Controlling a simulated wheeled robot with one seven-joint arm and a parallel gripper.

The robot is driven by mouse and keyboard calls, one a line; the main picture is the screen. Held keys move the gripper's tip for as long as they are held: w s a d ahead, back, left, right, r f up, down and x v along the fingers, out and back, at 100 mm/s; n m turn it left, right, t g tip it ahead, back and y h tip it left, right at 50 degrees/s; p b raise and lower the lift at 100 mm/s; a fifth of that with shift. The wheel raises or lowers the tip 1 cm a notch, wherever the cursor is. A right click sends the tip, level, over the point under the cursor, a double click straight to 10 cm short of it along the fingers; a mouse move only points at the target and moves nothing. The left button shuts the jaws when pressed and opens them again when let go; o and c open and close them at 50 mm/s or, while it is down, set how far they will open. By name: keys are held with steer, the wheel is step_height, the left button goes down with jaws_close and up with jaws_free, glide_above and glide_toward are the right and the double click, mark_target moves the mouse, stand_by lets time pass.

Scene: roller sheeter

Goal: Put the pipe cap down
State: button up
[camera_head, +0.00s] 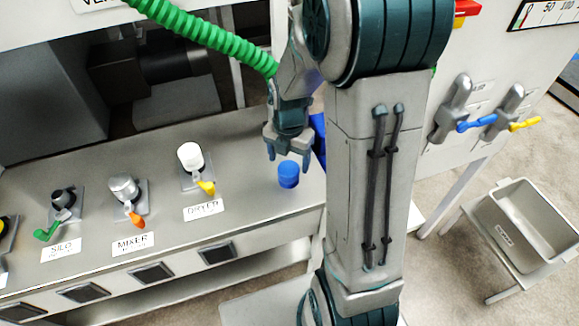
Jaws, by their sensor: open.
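A small blue cylinder, which looks like the pipe cap (288,175), stands on the metal counter (245,140) near its right end. My gripper (288,160) is open just above and behind it, with fingertips pointing down. The fingers appear apart from the cap, though the exact gap is hard to tell.
Pipe fittings for SILO (63,203), MIXER (125,190) and DRYER (190,158) stand along the counter, with coloured handles. A green hose (205,36) hangs above. Another blue object (319,135) is partly hidden behind my arm. A grey bin (525,220) stands right.

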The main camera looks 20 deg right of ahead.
mark_target(289, 167)
step_height(289, 167, up, 7)
steer(key=s+a+r+m+t, duration=0.1)
steer(key=s+r+m, duration=0.2)
steer(key=s+m, duration=0.4)
steer(key=s+a+r+m+t, duration=0.1)
steer(key=s+r+m, duration=0.3)
steer(key=m, duration=1.6)
steer(key=s+a, duration=0.1)
steer(key=s, duration=0.2)
steer(key=shift+t, duration=0.4)
